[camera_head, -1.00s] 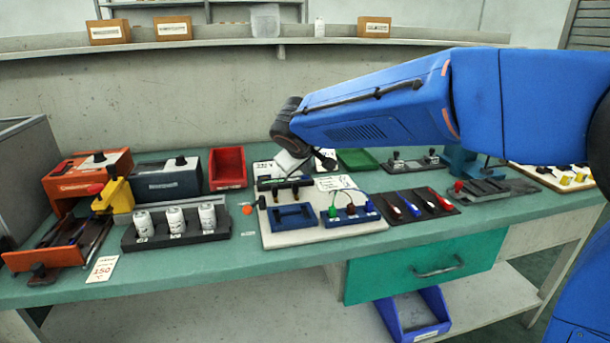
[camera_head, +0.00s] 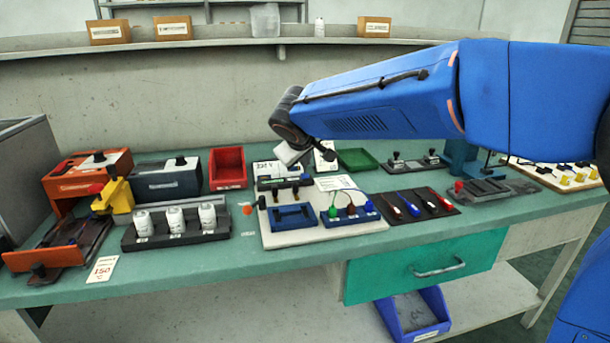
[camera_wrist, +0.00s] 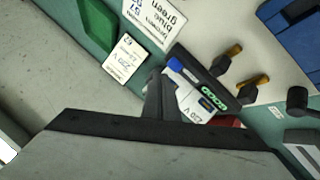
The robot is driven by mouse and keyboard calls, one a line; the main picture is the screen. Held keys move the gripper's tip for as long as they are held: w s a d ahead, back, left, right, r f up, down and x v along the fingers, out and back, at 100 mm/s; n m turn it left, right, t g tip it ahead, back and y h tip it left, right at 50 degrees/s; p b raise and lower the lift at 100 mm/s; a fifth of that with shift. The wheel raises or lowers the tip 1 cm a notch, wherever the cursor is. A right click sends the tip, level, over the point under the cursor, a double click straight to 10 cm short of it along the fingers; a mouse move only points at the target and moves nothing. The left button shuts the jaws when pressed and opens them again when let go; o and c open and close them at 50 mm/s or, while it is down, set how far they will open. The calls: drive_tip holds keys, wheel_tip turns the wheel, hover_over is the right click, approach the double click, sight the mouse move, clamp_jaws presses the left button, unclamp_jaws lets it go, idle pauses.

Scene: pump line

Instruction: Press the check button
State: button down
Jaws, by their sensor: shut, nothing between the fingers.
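A small meter (camera_wrist: 200,90) with a dark face and a green lit word, which seems to read GOOD, lies just beyond my fingers in the wrist view. It has a white label and a blue patch at one end. In the head view the meter (camera_head: 277,183) stands at the back of the white board (camera_head: 290,238), partly hidden by my gripper. My gripper (camera_head: 303,163) is shut and empty above it; its fingers (camera_wrist: 153,97) also show in the wrist view, overlapping the meter's near side. I cannot tell whether they touch it. I cannot tell which part is the check button.
Brass-coloured pegs (camera_wrist: 228,58) stand beside the meter. The white board carries a blue cradle (camera_head: 291,226) and a blue block with coloured terminals (camera_head: 350,213). A red bin (camera_head: 227,180) and a green tray (camera_head: 357,160) flank it at the back. White cards stand behind.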

wheel_tip(320, 180, up, 5)
drive_tip(key=shift+f, duration=0.15)
idle(0.3)
idle(0.4)
